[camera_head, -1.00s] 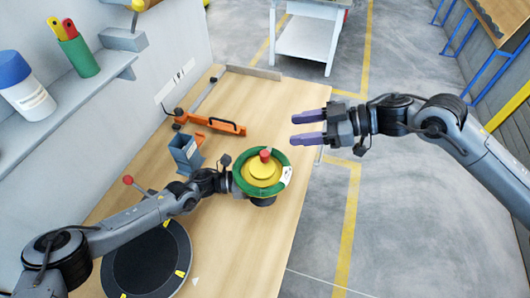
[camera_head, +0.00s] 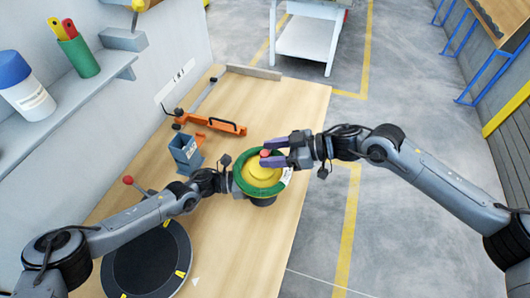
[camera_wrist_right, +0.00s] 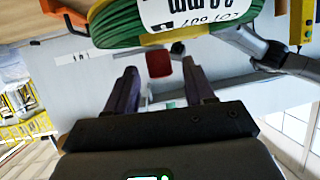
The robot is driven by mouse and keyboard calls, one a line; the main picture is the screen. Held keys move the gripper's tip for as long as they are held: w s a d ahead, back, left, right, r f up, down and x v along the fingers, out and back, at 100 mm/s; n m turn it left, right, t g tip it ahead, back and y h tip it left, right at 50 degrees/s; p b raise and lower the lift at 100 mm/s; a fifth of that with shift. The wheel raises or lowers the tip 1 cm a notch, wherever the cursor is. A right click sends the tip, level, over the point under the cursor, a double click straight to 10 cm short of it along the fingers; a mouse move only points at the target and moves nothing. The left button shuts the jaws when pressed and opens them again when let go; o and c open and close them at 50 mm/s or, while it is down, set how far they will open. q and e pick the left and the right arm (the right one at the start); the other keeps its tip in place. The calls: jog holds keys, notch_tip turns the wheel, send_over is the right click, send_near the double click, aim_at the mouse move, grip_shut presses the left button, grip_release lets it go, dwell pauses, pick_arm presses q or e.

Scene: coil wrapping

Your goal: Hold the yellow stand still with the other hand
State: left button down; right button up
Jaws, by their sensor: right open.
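The yellow stand (camera_head: 261,177) is on the wooden table near its right edge, with a green coil (camera_head: 247,188) around it. A red knob (camera_head: 265,153) sits on top of the stand. My right gripper (camera_head: 270,152) is open over the stand, its purple fingers on either side of the red knob. In the right wrist view, the knob (camera_wrist_right: 158,65) lies between the open fingers (camera_wrist_right: 160,88), and the coil (camera_wrist_right: 108,22) with its white label is at the top. My left gripper (camera_head: 226,182) reaches the left side of the stand; its fingertips are hidden.
A black round turntable (camera_head: 147,262) with yellow marks lies at the front left. A wall shelf (camera_head: 75,98) is at the left. Open floor is at the right.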

jog(key=shift+x, duration=1.05)
jog(key=c, duration=1)
